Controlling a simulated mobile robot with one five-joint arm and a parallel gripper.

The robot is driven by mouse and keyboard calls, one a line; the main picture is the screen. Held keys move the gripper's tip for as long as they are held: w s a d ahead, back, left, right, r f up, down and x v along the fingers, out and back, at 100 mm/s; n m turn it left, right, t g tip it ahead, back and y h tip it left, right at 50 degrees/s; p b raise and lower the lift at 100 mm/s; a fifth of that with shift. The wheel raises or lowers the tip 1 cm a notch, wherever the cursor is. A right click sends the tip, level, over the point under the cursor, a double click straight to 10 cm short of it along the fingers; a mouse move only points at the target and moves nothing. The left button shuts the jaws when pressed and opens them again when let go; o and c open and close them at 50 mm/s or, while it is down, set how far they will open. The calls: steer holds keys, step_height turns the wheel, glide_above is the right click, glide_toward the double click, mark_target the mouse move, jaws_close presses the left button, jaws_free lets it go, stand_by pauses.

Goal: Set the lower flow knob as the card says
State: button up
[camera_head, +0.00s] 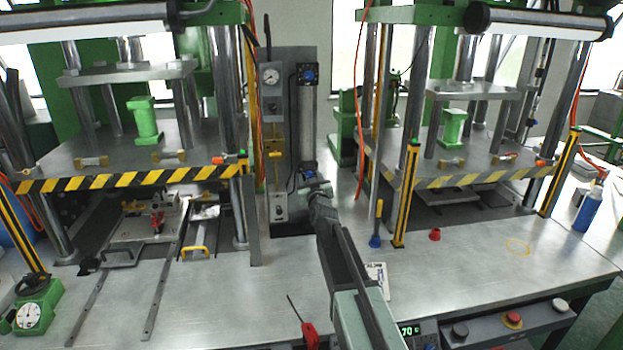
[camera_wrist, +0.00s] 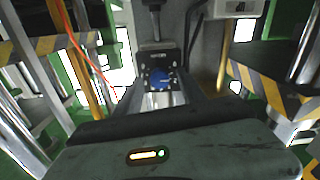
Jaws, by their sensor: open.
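An upright metal cylinder (camera_head: 306,120) stands on the grey panel between the presses. An upper blue knob (camera_head: 308,75) is at its top. A lower blue knob shows partly at its bottom, next to my gripper (camera_head: 318,188), which is open. My arm hides part of that area. A blue knob (camera_wrist: 160,80) on a dark block shows just beyond my gripper in the wrist view; I cannot tell contact or its pointer setting. The fingertips are not clear there. A small white card (camera_head: 378,276) lies on the table beside my arm, partly covered, its print too small to read.
Striped press plates (camera_head: 125,180) stand left and right of the panel. A red cup (camera_head: 435,234), a blue-based tool (camera_head: 375,240) and a red-handled tool (camera_head: 310,334) are on the table.

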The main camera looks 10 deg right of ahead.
steer(key=shift+w, duration=0.2)
jaws_close()
steer(key=shift+m, duration=0.3)
steer(key=m, duration=0.5)
steer(key=shift+m, duration=0.3)
steer(key=m, duration=0.5)
steer(key=shift+d, duration=0.1)
steer(key=shift+m, duration=0.4)
steer(key=shift+f, duration=0.1)
jaws_free()
